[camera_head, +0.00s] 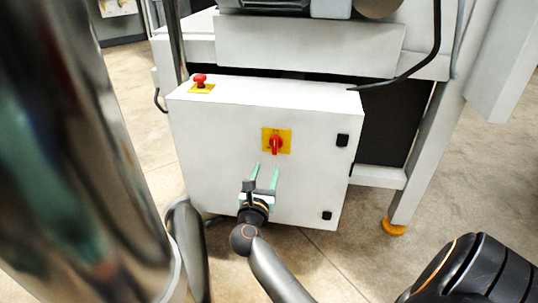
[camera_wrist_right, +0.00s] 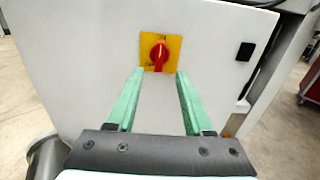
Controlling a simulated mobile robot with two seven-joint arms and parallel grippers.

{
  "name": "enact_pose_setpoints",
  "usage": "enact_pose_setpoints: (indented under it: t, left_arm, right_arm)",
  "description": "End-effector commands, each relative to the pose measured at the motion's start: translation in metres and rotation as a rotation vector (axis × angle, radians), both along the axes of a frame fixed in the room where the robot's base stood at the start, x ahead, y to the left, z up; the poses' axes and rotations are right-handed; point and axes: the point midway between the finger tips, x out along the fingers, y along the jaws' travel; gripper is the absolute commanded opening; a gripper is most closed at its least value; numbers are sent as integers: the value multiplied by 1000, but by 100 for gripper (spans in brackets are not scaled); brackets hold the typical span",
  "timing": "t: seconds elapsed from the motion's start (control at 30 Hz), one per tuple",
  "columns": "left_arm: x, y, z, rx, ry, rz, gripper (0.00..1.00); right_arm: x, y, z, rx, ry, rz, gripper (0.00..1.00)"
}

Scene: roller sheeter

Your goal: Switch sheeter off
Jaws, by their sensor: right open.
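The sheeter's switch is a red rotary knob (camera_head: 275,145) on a yellow plate (camera_head: 286,134), on the front of a white control box (camera_head: 220,135). In the right wrist view the red knob (camera_wrist_right: 157,57) sits on its yellow plate (camera_wrist_right: 148,44), its handle pointing mostly down, slightly left. My right gripper (camera_head: 266,168) is open and empty, just below the knob in the head view. Its green fingers point at the box; in the right wrist view the fingertips (camera_wrist_right: 160,72) lie either side of the knob's lower end, seemingly short of it. My left gripper is not in view.
A red emergency button (camera_head: 200,80) on a yellow base stands on top of the box, at the left. Black latches (camera_head: 342,140) line the box's right edge. A black cable (camera_head: 420,68) hangs above right. The machine's leg (camera_head: 418,165) stands to the right.

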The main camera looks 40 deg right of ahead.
Motion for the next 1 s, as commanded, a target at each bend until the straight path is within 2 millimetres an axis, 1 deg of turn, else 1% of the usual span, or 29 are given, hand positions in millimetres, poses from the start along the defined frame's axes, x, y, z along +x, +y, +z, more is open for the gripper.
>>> enact_pose_setpoints:
  t: [0.17, 0.4, 0.6, 0.8, 1.0]
  left_arm:
    - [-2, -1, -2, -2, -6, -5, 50]
    - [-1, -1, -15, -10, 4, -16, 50]
    - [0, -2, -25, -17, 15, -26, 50]
    - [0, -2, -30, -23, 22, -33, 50]
    - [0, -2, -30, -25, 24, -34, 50]
  right_arm:
    - [11, -14, -1, 15, -10, -7, 51]
    - [42, -53, -2, 10, -8, -7, 51]
    - [64, -81, -2, 12, -7, -7, 51]
    - [76, -95, -2, 12, -4, -5, 51]
    - [78, -98, -1, 13, -5, -4, 51]
